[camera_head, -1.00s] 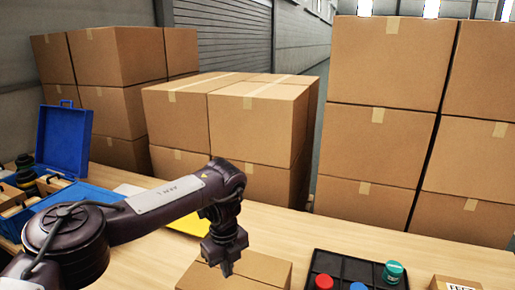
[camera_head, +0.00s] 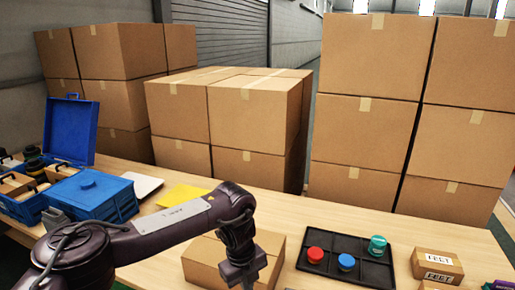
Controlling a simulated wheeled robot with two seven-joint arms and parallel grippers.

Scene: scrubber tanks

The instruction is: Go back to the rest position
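My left arm comes in from the lower left and bends down at the wrist. My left gripper (camera_head: 242,272) points down in front of a small cardboard box (camera_head: 208,258) on the wooden table (camera_head: 300,211). It hides part of that box. I see nothing held in it, but its fingers are too dark and small to tell whether they are open or shut. My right gripper is not in view.
A black tray (camera_head: 347,243) holds red, blue and teal round items. Small labelled boxes (camera_head: 437,265) stand at the right. A blue case (camera_head: 95,195), an open blue toolbox (camera_head: 70,130) and a yellow sheet (camera_head: 182,197) lie left. Large cartons (camera_head: 225,110) stand behind.

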